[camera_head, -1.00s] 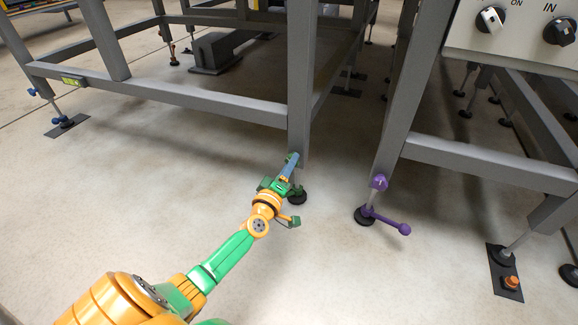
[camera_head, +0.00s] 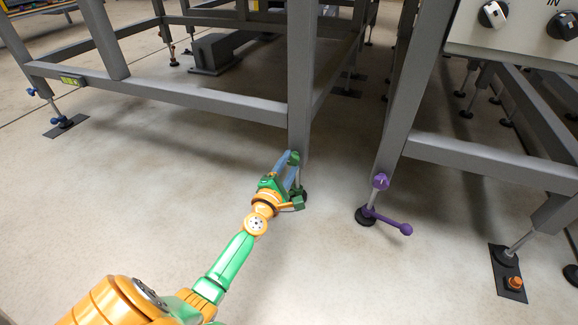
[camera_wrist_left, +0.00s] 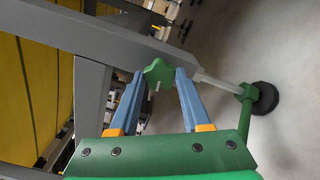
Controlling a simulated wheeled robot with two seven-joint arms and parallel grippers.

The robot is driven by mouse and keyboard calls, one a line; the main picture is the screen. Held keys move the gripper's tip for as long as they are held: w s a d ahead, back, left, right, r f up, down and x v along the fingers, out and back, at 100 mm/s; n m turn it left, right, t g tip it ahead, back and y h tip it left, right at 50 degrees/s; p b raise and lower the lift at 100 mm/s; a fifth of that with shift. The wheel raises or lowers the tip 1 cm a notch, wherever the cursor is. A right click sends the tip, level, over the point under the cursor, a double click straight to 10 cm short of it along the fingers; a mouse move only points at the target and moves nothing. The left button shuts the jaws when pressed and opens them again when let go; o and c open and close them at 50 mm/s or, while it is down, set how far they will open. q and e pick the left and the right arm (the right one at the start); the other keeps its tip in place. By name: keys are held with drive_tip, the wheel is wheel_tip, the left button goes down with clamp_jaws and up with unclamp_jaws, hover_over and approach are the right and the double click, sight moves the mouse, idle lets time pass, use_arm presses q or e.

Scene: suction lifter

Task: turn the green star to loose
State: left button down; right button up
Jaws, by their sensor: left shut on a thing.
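The green star (camera_wrist_left: 158,74) is a lobed knob at the foot of a grey frame leg. In the left wrist view it sits between the two blue fingertips of my left gripper (camera_wrist_left: 157,80), which is shut on it. In the head view the star (camera_head: 294,157) shows at the tip of my left gripper (camera_head: 291,163), low on the middle leg. My right gripper is not in view.
A purple knob (camera_head: 380,182) and purple lever (camera_head: 388,221) are on the leg to the right. An orange knob (camera_head: 514,283) stands on a dark plate at far right. Grey frame beams (camera_head: 200,103) surround the leg. The floor in front is clear.

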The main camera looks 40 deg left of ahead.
use_arm(q)
drive_tip(key=n, duration=0.3)
drive_tip(key=shift+f+n, duration=0.1)
drive_tip(key=shift+n, duration=0.3)
drive_tip(key=n, duration=0.3)
drive_tip(key=shift+n, duration=0.3)
drive_tip(key=n, duration=0.3)
drive_tip(key=shift+n, duration=0.3)
drive_tip(key=n+p, duration=0.1)
drive_tip(key=n, duration=0.2)
drive_tip(key=shift+n, duration=0.6)
drive_tip(key=shift+c, duration=1.8)
unclamp_jaws()
